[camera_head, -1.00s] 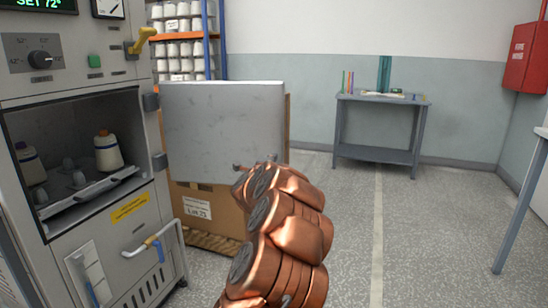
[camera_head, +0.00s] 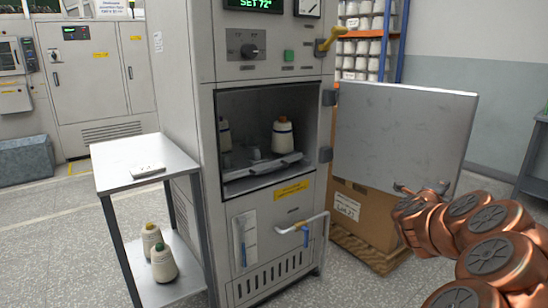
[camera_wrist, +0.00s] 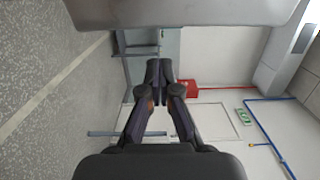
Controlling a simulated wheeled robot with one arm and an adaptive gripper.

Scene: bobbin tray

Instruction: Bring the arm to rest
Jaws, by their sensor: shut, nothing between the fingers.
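My copper-coloured arm comes in from the lower right of the head view. My gripper (camera_head: 422,187) is small and dark there, in front of the open grey oven door (camera_head: 400,130). In the wrist view my gripper (camera_wrist: 159,68) has its two dark fingers together with nothing between them. I cannot tell from the head view how close it is to the door. The oven (camera_head: 270,190) stands open, with a tray (camera_head: 262,173) inside. On the tray a cream bobbin (camera_head: 282,137) stands upright at the right, and another bobbin (camera_head: 224,133) is partly hidden at the left.
A small metal side table (camera_head: 145,158) stands left of the oven, with two bobbins (camera_head: 163,262) on its lower shelf. A cardboard box (camera_head: 365,213) on a pallet sits behind the door. A bobbin rack (camera_head: 365,40) is at the back. Floor is clear at front left.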

